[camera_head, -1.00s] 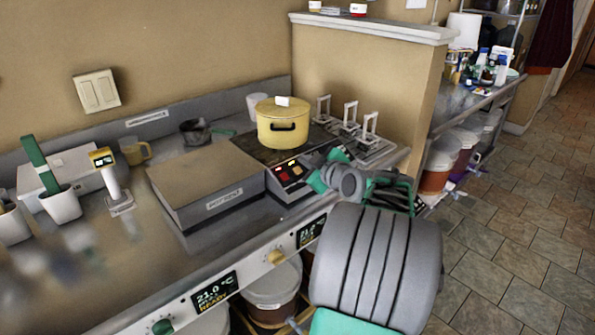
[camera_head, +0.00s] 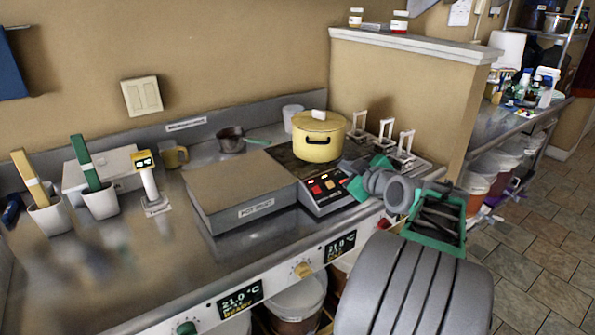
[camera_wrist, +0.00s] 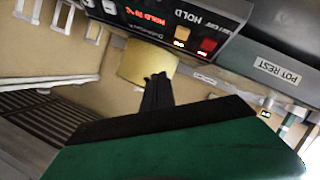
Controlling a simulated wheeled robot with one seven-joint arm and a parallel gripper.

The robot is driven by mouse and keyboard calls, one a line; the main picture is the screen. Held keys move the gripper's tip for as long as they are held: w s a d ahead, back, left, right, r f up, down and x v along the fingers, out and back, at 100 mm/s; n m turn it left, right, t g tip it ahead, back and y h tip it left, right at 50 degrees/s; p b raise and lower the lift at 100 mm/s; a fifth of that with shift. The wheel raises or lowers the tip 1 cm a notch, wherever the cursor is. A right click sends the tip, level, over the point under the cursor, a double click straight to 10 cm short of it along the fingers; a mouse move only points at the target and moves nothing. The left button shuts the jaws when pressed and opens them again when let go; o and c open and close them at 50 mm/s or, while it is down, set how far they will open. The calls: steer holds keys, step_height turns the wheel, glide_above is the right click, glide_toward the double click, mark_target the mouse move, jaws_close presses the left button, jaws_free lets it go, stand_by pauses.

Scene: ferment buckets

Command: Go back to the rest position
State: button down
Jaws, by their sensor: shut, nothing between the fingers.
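My gripper (camera_wrist: 157,82) shows in the wrist view with its dark fingers together and nothing between them. In the head view my arm reaches in from the lower right, and its green end is just in front of the control panel (camera_head: 327,187). The fingertips are hard to make out there. The panel also shows in the wrist view (camera_wrist: 190,30), with red and yellow buttons and a lit "HOLD" display. A yellow lidded pot (camera_head: 318,138) stands on the dark plate behind the panel, apart from the gripper.
A grey box labelled "POT REST" (camera_head: 238,188) lies left of the panel. Several white handles (camera_head: 384,135) stand right of the pot. White cups with paddles (camera_head: 100,200) and a small yellow-topped device (camera_head: 149,183) stand at the left. Tiled floor (camera_head: 535,265) is clear at the right.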

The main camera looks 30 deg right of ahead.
steer(key=a+f+m+g+y+p, duration=0.1)
steer(key=a+f+g+y+p, duration=0.15)
steer(key=a, duration=0.95)
steer(key=a+f+g+y+p, duration=0.1)
steer(key=a+g+p, duration=0.15)
steer(key=a, duration=0.95)
steer(key=s+a+f+m+g+p, duration=0.2)
steer(key=s+a+g, duration=0.4)
steer(key=s+a, duration=0.6)
steer(key=s+f+m, duration=0.1)
steer(key=s+f, duration=0.1)
steer(key=s, duration=0.1)
steer(key=shift+s+m+p, duration=0.2)
steer(key=shift+m+p, duration=0.1)
steer(key=shift+m, duration=0.1)
steer(key=shift+h, duration=0.25)
